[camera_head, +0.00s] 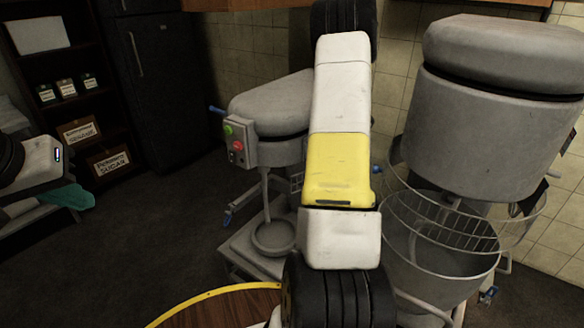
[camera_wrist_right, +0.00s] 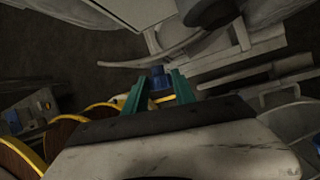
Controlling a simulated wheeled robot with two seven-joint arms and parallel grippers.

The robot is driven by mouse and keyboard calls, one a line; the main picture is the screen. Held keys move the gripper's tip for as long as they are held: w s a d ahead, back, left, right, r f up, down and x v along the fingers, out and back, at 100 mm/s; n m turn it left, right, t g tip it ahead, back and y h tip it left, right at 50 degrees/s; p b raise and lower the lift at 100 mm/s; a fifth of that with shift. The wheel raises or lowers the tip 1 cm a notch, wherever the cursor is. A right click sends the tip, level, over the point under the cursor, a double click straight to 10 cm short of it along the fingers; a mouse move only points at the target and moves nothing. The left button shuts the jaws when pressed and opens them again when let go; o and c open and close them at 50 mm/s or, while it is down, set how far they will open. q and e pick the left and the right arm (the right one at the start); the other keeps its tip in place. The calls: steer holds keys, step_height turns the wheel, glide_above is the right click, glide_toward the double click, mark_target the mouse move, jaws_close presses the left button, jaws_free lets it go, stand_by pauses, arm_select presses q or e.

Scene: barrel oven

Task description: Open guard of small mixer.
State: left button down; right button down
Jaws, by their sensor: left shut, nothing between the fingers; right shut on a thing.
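The small mixer (camera_head: 268,104) stands in the middle of the head view, a grey machine with a control box. My right arm crosses in front of it and hides its right side; only a bit of wire mesh (camera_head: 297,182), perhaps its guard, shows beside the arm. My right gripper (camera_wrist_right: 157,82) is hidden in the head view. In the right wrist view its teal fingers are shut on a blue knob (camera_wrist_right: 158,72), close to a curved grey bar (camera_wrist_right: 150,62). I cannot tell how far the guard is open. My left gripper (camera_head: 72,196) is shut and empty at the far left.
A larger mixer (camera_head: 490,130) with a wire guard (camera_head: 440,222) and bowl stands close on the right. A round wooden top with a yellow rim (camera_head: 215,294) is at the bottom. A shelf and dark fridge (camera_head: 160,80) stand at back left. Floor at left is clear.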

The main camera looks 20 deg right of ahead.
steer(key=shift+w+a+r, duration=0.1)
steer(key=shift+w, duration=0.05)
steer(key=c, duration=1)
jaws_free()
steer(key=v, duration=0.7)
steer(key=shift+s+r, duration=0.2)
steer(key=shift+r, duration=0.05)
steer(key=shift+s, duration=0.1)
